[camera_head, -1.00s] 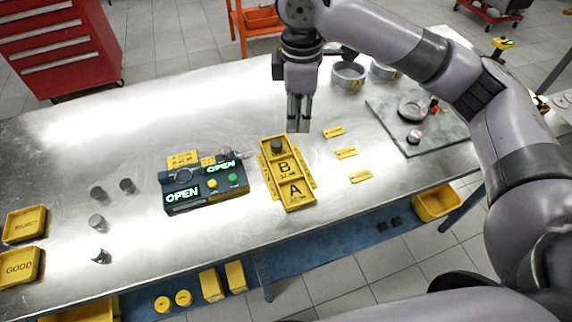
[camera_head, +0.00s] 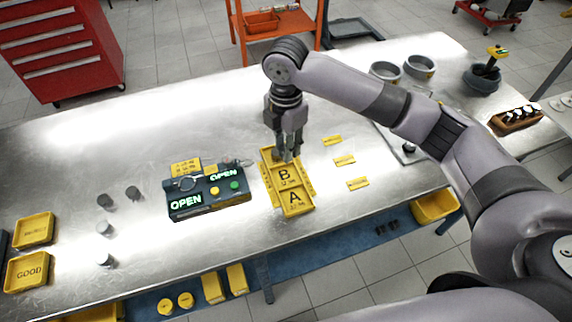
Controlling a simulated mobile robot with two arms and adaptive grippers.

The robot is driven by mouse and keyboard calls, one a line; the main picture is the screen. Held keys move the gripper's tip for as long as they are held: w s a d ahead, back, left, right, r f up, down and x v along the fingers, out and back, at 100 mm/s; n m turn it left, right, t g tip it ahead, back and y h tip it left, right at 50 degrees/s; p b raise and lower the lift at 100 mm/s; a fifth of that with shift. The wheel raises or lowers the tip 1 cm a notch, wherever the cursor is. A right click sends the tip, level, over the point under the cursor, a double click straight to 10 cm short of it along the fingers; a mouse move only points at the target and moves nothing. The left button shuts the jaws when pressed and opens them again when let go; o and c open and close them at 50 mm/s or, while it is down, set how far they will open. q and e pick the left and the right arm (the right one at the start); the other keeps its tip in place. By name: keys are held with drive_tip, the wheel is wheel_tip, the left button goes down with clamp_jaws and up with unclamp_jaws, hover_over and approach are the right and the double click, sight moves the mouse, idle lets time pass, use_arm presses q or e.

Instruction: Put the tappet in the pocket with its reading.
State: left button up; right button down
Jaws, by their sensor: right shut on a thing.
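The yellow pocket tray (camera_head: 308,207) lies mid-table, with pockets A and B lettered and a far pocket mostly covered by my right gripper (camera_head: 285,157). The gripper points down there, shut on a small dark grey tappet (camera_head: 279,156), which is largely hidden between the fingers. I cannot tell whether the tappet touches the pocket floor. The dark gauge box (camera_head: 208,203) stands left of the tray, showing green "OPEN" on two displays, with a yellow and a green button. The reading is not shown as a number. My left gripper is out of view.
Several loose tappets (camera_head: 133,193) stand on the left of the table. A GOOD tray (camera_head: 27,272) and another yellow tray (camera_head: 34,230) sit at the left edge. Yellow tags (camera_head: 344,160) lie right of the pocket tray.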

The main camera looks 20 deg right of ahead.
hover_over(286, 178)
wheel_tip(286, 178, down, 5)
drive_tip(key=shift+w+p, duration=0.1)
drive_tip(key=shift+p, duration=0.2)
wheel_tip(286, 178, down, 4)
drive_tip(key=shift+r+p, duration=0.25)
drive_tip(key=shift+p, duration=0.1)
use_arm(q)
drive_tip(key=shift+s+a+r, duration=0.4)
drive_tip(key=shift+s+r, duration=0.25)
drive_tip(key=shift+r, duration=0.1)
use_arm(e)
drive_tip(key=shift+f, duration=0.3)
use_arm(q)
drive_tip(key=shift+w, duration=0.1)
use_arm(e)
drive_tip(key=shift+f, duration=0.1)
drive_tip(key=c, duration=1.3)
unclamp_jaws()
